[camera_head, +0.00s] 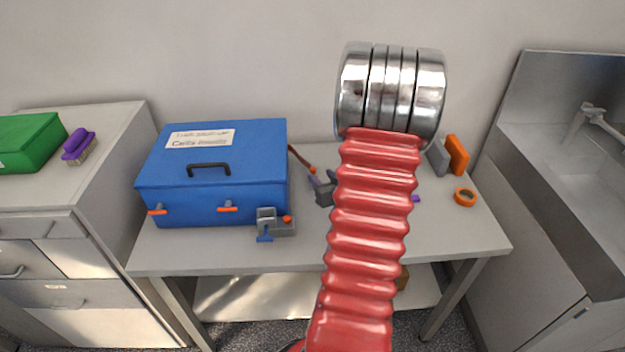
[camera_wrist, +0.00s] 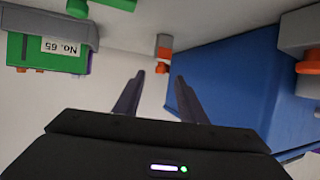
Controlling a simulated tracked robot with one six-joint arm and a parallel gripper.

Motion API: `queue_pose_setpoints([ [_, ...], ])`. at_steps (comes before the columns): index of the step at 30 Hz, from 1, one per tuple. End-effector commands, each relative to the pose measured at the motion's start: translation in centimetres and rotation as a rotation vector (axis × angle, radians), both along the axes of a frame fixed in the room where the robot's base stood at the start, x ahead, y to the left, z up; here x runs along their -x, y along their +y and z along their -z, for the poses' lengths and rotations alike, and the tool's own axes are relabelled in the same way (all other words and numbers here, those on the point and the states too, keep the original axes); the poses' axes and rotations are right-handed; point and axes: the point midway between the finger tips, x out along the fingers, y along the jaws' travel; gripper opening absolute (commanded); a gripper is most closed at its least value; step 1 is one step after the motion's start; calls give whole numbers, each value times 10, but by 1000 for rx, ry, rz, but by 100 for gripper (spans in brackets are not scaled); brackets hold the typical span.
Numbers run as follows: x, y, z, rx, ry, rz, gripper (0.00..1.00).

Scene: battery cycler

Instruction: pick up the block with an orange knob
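A grey block-like piece (camera_head: 276,224) with an orange knob and a blue part below stands at the front right of the blue box in the head view. In the wrist view, a small grey-brown block (camera_wrist: 164,41) with a red-orange rounded end lies beyond my fingertips. I cannot tell which of these is the named block, or whether they are the same. My gripper (camera_wrist: 158,73) is open in the wrist view, with nothing between its two dark fingers. My red arm hides the middle of the table in the head view.
The blue box (camera_head: 255,190) fills the left of the table, and also the right of the wrist view (camera_wrist: 235,80). A green box (camera_wrist: 45,65) marked No. 65 is at upper left there. An orange tape roll (camera_head: 465,197) and upright orange block (camera_head: 457,154) stand at the table's right.

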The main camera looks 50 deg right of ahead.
Motion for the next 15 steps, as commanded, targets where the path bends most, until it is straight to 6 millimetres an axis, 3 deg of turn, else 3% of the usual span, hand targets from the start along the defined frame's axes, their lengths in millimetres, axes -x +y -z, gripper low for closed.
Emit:
queue_pose_setpoints([
  [8,-1,-1,0,0,0,0,38],
  [15,-23,-12,7,0,0,-2,38],
])
